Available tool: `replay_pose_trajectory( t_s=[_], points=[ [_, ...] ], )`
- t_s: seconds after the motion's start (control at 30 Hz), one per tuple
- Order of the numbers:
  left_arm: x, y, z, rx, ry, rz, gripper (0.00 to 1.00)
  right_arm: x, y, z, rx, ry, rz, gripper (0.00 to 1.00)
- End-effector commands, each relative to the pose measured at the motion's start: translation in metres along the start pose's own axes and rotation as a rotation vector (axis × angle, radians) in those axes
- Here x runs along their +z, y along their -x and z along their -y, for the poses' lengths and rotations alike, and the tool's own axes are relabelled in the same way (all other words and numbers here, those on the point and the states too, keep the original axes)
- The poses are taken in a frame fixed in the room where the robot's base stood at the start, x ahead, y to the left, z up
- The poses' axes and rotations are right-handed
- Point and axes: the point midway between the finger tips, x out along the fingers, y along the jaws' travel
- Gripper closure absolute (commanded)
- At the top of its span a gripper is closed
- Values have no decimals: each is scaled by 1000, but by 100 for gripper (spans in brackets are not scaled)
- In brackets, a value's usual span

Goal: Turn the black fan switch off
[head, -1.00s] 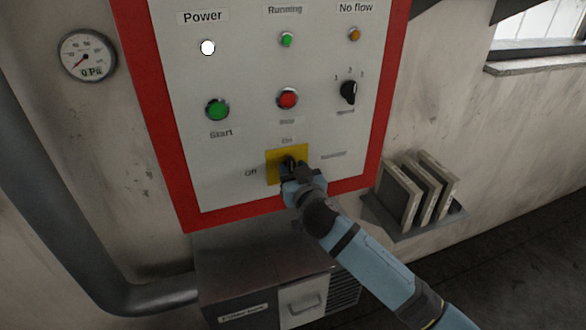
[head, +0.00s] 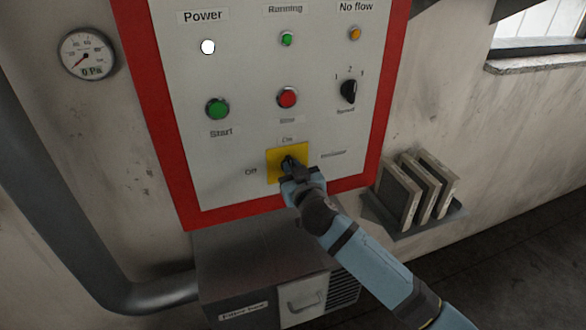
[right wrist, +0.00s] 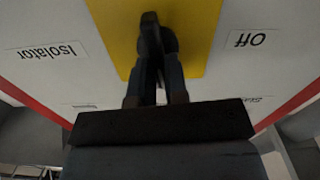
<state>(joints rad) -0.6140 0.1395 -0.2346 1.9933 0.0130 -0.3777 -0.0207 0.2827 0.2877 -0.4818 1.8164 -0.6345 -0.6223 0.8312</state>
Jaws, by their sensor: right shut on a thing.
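The black fan switch (head: 288,160) sits on a yellow plate (head: 273,175) low on the white control panel, with "Off" to its left, "On" above and "Isolator" to its right. My right gripper (head: 289,168) is shut on the switch handle and hides part of it. In the right wrist view the fingers (right wrist: 155,80) close on the black handle (right wrist: 150,35) against the yellow plate (right wrist: 195,35), with "Off" at right and "Isolator" at left. The handle's exact angle is hard to tell. My left gripper is not in view.
The red-edged panel (head: 235,140) also carries a green start button (head: 218,109), a red button (head: 287,97), a black speed knob (head: 348,91) and lamps. Below stands a grey cabinet (head: 250,265). A shelf with filter panels (head: 400,190) is at right, a gauge (head: 88,54) at left.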

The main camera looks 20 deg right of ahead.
Motion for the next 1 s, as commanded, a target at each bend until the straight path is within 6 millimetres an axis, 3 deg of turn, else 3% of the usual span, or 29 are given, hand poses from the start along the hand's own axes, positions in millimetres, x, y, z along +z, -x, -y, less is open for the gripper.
replay_pose_trajectory(
  t_s=[1.0],
  points=[
    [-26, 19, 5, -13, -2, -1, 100, 2, 0, 9, 1, 938, 0, 100]
  ],
)
